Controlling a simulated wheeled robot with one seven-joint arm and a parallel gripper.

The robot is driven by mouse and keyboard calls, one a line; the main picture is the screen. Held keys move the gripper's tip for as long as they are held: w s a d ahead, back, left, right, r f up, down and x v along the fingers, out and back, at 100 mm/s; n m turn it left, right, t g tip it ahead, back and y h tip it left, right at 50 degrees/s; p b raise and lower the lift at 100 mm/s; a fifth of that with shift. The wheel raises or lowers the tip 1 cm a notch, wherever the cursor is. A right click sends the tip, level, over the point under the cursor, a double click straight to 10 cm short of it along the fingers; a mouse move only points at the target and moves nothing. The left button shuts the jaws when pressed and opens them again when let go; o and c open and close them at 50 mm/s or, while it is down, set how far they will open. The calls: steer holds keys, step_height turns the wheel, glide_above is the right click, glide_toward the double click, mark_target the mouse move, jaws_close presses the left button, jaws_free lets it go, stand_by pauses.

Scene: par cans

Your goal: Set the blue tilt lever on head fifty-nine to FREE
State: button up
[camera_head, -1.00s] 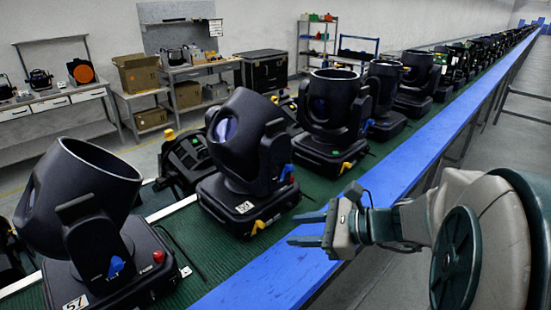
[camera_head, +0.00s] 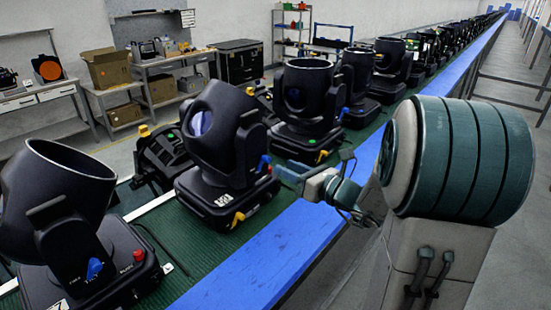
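A black moving head (camera_head: 215,125) stands on the belt in the middle of the view. Its white number label (camera_head: 222,200) is too small to read surely; the nearer head at left showed 57 earlier, so this may be fifty-nine. A blue tilt lever (camera_head: 263,165) sits low on its right side, by the yoke foot; its setting marks cannot be read. My gripper (camera_head: 282,173) reaches in from the right, its fingertips just right of the lever. Whether they touch it, and the gap between the fingers, cannot be made out.
A head with a blue lever (camera_head: 94,269) stands at near left. Another head (camera_head: 305,100) stands just beyond the middle one, close to my gripper. The blue rail (camera_head: 270,250) edges the green belt (camera_head: 195,255). A yellow latch (camera_head: 237,218) is on the middle base.

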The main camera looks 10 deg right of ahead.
mark_target(270, 160)
steer(key=x, duration=0.5)
steer(key=shift+w+p, duration=0.1)
steer(key=shift+p, duration=0.3)
jaws_close()
